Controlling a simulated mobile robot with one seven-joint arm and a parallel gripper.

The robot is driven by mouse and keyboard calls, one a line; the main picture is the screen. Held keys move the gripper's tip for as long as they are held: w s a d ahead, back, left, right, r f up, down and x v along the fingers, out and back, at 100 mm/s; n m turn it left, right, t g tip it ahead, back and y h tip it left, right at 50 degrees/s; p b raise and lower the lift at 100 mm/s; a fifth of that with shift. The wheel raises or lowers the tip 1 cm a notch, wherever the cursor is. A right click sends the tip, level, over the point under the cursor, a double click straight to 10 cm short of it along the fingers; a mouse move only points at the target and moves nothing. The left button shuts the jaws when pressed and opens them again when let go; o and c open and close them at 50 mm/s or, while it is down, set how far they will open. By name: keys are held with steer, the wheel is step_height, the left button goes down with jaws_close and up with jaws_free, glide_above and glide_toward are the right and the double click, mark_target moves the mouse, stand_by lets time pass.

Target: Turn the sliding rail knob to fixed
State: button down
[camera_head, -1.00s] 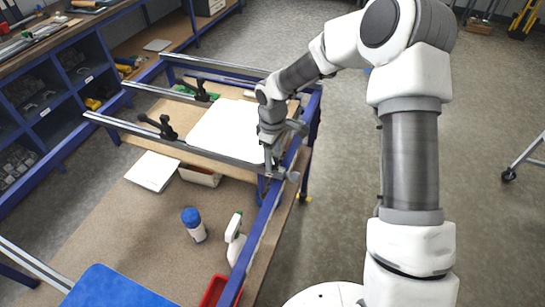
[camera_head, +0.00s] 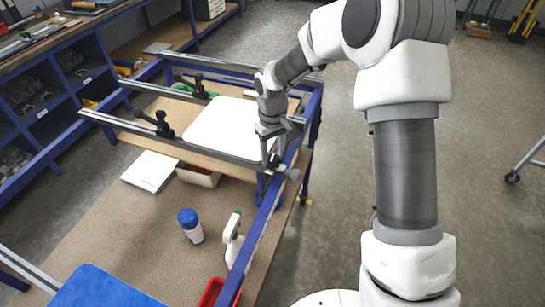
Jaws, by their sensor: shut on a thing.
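My gripper (camera_head: 271,161) points down at the right end of the near sliding rail (camera_head: 180,148), where the rail meets the blue frame. It is shut on the grey rail knob (camera_head: 292,174), which shows just right of and below the fingertips. The fingers hide part of the knob, and its exact turn angle is too small to tell. A black clamp (camera_head: 157,124) stands on the same rail, to the left of my gripper.
A white panel (camera_head: 218,125) lies behind the near rail. Below the frame (camera_head: 252,232) are a blue-capped bottle (camera_head: 191,225), a spray bottle (camera_head: 234,240), a white booklet (camera_head: 150,171) and a red bin (camera_head: 215,292). Open floor lies to the right.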

mark_target(272, 157)
steer(key=shift+m, duration=0.6)
steer(key=shift+c, duration=1.8)
jaws_free()
step_height(272, 157, up, 18)
steer(key=shift+f, duration=0.25)
